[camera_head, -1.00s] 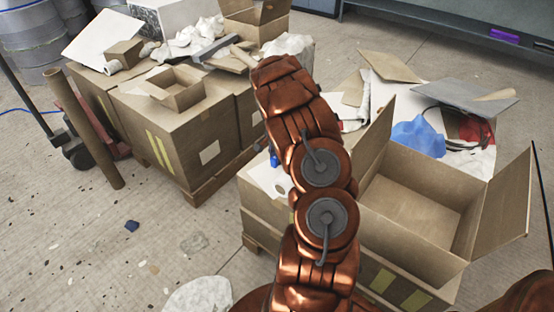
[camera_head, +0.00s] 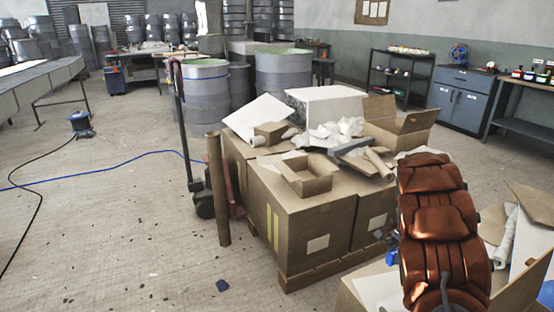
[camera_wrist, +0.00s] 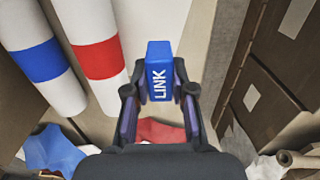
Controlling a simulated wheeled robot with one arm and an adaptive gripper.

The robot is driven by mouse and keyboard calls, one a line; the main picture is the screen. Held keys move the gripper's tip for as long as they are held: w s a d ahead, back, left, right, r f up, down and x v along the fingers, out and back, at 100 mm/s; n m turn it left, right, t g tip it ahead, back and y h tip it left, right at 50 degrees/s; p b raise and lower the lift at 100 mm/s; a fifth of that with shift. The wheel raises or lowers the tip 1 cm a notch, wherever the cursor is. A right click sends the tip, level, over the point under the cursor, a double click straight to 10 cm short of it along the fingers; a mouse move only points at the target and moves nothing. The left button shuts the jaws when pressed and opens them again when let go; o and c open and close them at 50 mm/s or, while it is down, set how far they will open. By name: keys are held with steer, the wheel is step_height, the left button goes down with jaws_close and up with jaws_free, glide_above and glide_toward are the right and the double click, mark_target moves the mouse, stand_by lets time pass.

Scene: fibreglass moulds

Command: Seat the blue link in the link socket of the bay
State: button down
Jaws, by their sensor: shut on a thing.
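The blue link (camera_wrist: 160,62) is a small block with the white word LINK on its face. In the wrist view my gripper (camera_wrist: 160,95) is shut on it, with a finger on each side, and the block stands out beyond the fingertips. In the head view my arm shows at the lower right and my gripper cannot be made out. A small blue patch shows beside the arm there; I cannot tell if it is the link. I cannot make out the bay or its link socket in either view.
Cardboard cartons (camera_head: 300,225) on a pallet, topped with scrap, stand left of my arm. A brown tube (camera_head: 218,190) stands beside them. In the wrist view, white rolls with blue and red bands (camera_wrist: 95,55) lie left of the link. Open floor lies at left.

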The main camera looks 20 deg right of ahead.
steer(key=w+a+r+n, duration=0.4)
steer(key=a, duration=0.5)
steer(key=w+a+r+n, duration=0.4)
steer(key=a, duration=0.6)
steer(key=w+a+r+n, duration=0.4)
steer(key=a, duration=0.5)
steer(key=s+a+r+n, duration=0.1)
steer(key=a+r+n, duration=0.35)
steer(key=a, duration=0.85)
steer(key=shift+n, duration=0.25)
steer(key=s+r+p, duration=0.1)
steer(key=p, duration=0.4)
steer(key=s+r+p, duration=0.1)
steer(key=r+p, duration=0.1)
steer(key=p, duration=0.4)
steer(key=r+p, duration=0.2)
steer(key=p, duration=0.4)
steer(key=shift+s+d, duration=0.25)
steer(key=shift+s, duration=0.15)
steer(key=shift+f, duration=0.1)
